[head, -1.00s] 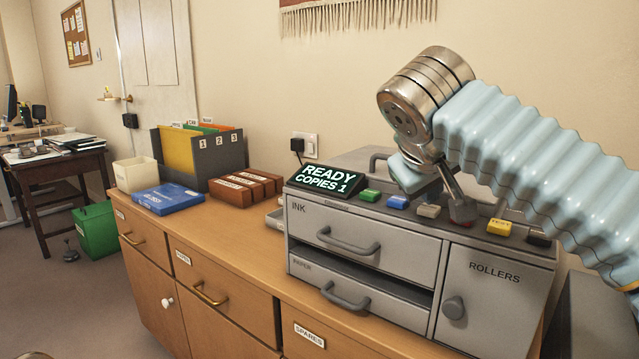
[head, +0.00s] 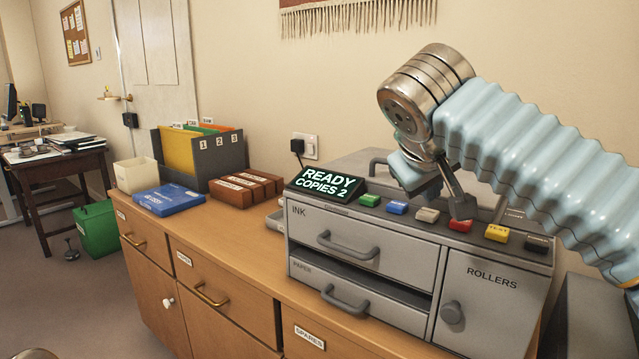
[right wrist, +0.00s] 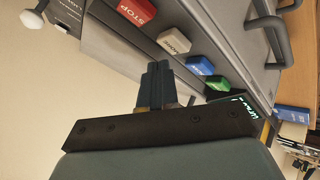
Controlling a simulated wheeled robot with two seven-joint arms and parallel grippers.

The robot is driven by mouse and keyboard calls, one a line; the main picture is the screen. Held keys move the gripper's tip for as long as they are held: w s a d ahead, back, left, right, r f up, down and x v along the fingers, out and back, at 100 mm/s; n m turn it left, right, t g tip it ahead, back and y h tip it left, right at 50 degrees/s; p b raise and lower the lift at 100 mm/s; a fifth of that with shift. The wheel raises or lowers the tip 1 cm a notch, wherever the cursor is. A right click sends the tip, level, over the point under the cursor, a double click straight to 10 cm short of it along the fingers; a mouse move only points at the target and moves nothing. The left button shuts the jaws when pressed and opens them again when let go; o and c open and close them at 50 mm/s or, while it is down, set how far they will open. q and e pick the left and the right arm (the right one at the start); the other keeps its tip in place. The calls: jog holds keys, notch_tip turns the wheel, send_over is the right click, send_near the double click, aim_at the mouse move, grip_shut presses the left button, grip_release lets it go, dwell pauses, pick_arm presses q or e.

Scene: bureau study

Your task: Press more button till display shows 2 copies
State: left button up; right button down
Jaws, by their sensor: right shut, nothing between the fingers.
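The copier's display (head: 327,183) reads READY, COPIES 2. A row of buttons runs along the machine's top front edge: green (head: 370,200), blue (head: 397,207), pale grey (head: 427,214), red (head: 460,225), yellow (head: 496,232) and black (head: 538,242). In the right wrist view the red button (right wrist: 137,12) reads STOP. The pale button (right wrist: 174,40) beside it has lettering too blurred to read surely. My right gripper (head: 462,207) is shut and empty. Its fingertips (right wrist: 157,68) are over the button row, near the pale and red buttons, seemingly clear of them. My left gripper is not in view.
The copier (head: 400,262) stands on a wooden cabinet (head: 225,260). Left of it are brown boxes (head: 240,190), a blue flat box (head: 169,199), a file holder (head: 218,160) and a pale bin (head: 136,174). The wall is close behind.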

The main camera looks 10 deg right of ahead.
aim_at(426, 214)
notch_tip(426, 214, up, 4)
jog(key=p, duration=0.3)
jog(key=shift+f, duration=0.1)
jog(key=shift+r+p, duration=0.4)
jog(key=shift+r, duration=0.7)
